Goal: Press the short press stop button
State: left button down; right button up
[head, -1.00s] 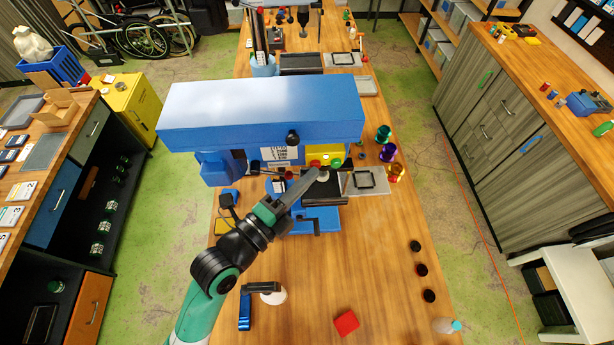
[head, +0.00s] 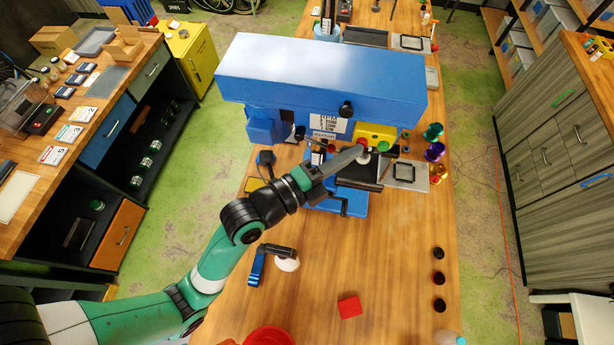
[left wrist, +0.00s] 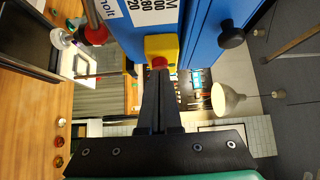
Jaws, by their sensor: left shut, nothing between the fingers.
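The drill press is a large blue machine (head: 320,75) on the wooden bench. In the left wrist view the yellow box (left wrist: 160,44) and red button (left wrist: 159,62) lie straight ahead of the shut fingers (left wrist: 158,76). I cannot tell whether the tips touch the button. My right gripper is not in view.
A white round-headed knob lies just below the tips. A black vise and a grey tray (head: 410,184) sit under the box. Coloured cups (head: 434,150) stand to the right.

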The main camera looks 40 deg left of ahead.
pick_arm(q)
jog(key=s, duration=1.2)
jog(key=shift+s+p, duration=0.3)
jog(key=shift+p, duration=0.1)
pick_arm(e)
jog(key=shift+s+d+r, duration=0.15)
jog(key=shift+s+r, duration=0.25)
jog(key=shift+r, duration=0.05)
pick_arm(q)
jog(key=shift+a+f, duration=0.1)
